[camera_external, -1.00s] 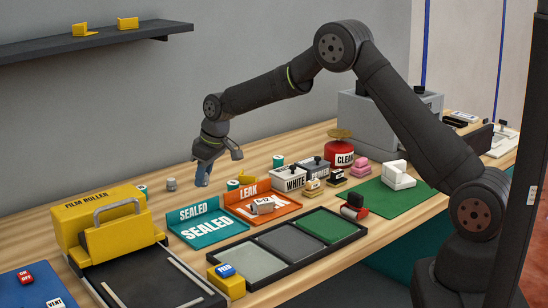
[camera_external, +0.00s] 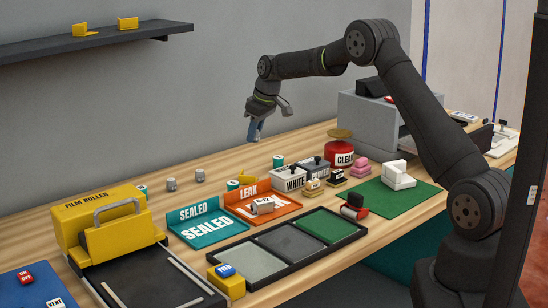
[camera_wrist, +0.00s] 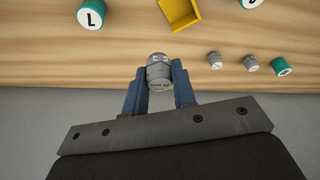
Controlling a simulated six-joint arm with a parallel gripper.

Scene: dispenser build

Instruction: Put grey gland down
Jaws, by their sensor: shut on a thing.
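My gripper (camera_external: 255,131) is up in the air over the back of the table, near the wall. In the wrist view its two blue fingers (camera_wrist: 159,88) are shut on a grey gland (camera_wrist: 159,72), which sits between the fingertips; in the external view I cannot make this gland out. Two more grey glands stand on the table at the back: one (camera_external: 171,184), and another (camera_external: 200,175) to its right. They also show in the wrist view, as one gland (camera_wrist: 215,60) and another (camera_wrist: 251,64) right of the held one.
Teal-and-white rollers stand nearby, one marked L (camera_wrist: 91,15). A yellow holder (camera_wrist: 181,13) is close too. In front are the teal SEALED tray (camera_external: 208,228), the orange LEAK tray (camera_external: 283,208) and a white box (camera_external: 289,181). Bare wood lies below my gripper.

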